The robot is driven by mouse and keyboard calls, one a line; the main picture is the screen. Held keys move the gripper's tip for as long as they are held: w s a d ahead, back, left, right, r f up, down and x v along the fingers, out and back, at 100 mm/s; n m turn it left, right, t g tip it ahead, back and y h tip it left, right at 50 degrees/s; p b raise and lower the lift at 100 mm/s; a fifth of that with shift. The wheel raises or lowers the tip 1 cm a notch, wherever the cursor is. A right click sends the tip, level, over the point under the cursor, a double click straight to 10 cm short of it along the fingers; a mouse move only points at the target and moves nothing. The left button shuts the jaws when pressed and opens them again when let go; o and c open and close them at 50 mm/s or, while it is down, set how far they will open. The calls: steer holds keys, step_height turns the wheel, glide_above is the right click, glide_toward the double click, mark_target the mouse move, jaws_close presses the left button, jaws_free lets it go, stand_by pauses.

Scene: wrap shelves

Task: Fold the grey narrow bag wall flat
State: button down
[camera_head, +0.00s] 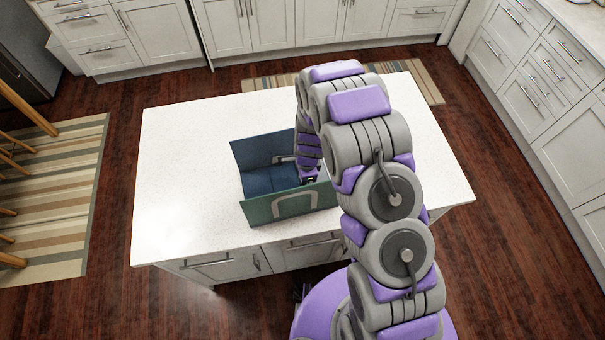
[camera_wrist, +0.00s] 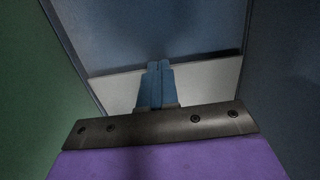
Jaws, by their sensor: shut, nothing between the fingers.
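The bag (camera_head: 262,208) stands open on the white island, with a green front wall bearing a pale handle outline. Its tall back wall (camera_head: 258,150) and blue inside panels (camera_head: 258,183) show in the head view. My gripper (camera_head: 309,179) is shut and empty at the bag's right end, where my arm hides part of the bag. In the wrist view, the shut fingers (camera_wrist: 159,66) point at a blue panel (camera_wrist: 160,30), with a pale strip (camera_wrist: 205,78) below it. I cannot tell which surface is the grey narrow wall, or whether the fingers touch the panel.
The white island top (camera_head: 190,130) is clear to the left of the bag and behind it. The bag's front wall is close to the island's front edge. Cabinets (camera_head: 265,25) line the back, and a striped rug (camera_head: 60,200) with wooden chair legs lies at left.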

steer(key=shift+d+f, duration=0.15)
steer(key=shift+d, duration=0.25)
steer(key=shift+f, duration=0.1)
steer(key=shift+s+a+f, duration=0.1)
steer(key=shift+a, duration=0.25)
steer(key=shift+d, duration=0.2)
